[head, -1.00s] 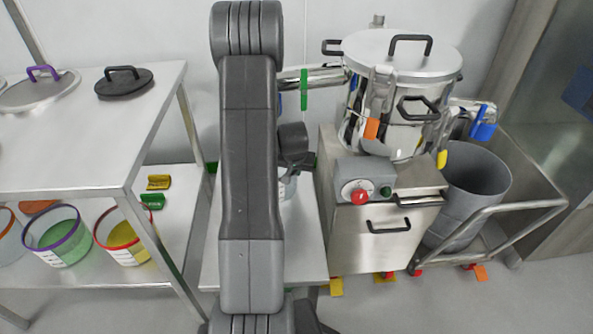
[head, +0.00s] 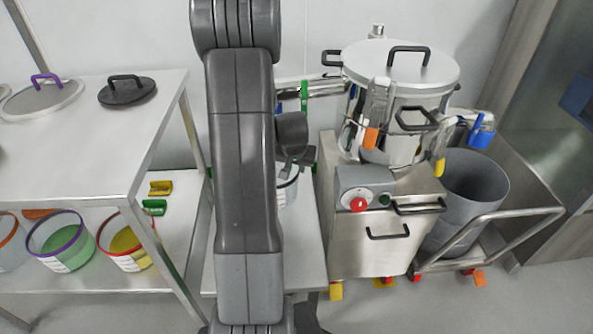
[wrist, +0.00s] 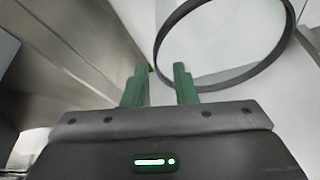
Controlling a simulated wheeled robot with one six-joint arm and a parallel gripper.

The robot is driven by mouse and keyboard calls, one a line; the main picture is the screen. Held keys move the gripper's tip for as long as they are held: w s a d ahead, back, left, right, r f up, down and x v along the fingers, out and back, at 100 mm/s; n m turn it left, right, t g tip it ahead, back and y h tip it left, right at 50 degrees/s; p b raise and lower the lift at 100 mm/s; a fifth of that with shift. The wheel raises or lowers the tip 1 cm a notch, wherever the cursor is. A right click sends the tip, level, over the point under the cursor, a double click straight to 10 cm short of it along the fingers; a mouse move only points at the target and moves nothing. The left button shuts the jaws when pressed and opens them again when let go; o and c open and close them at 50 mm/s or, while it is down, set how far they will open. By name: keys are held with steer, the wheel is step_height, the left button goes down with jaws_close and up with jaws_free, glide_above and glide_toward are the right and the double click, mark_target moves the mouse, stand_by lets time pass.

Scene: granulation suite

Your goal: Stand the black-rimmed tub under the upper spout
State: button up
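The black-rimmed tub (head: 288,190) stands on a low bench, partly hidden by my arm in the head view. In the wrist view its black rim (wrist: 222,81) shows as a large ring at upper right. My gripper (wrist: 159,70) has its two green fingers apart, with the near edge of the rim close to the right finger; I cannot tell whether it touches. In the head view my gripper (head: 298,158) is at the tub's top. A steel vessel (head: 385,85) has a pipe with a green handle (head: 304,96) on its left, above the tub.
The vessel also has orange (head: 370,138), blue (head: 482,136) and yellow (head: 439,167) fittings. It sits on a steel cabinet (head: 365,245) right of the bench (head: 310,262). A grey bin (head: 470,195) stands on a cart. A shelf table (head: 75,150) at left holds lids and coloured-rim tubs.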

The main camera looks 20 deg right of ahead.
steer(key=shift+v, duration=1.8)
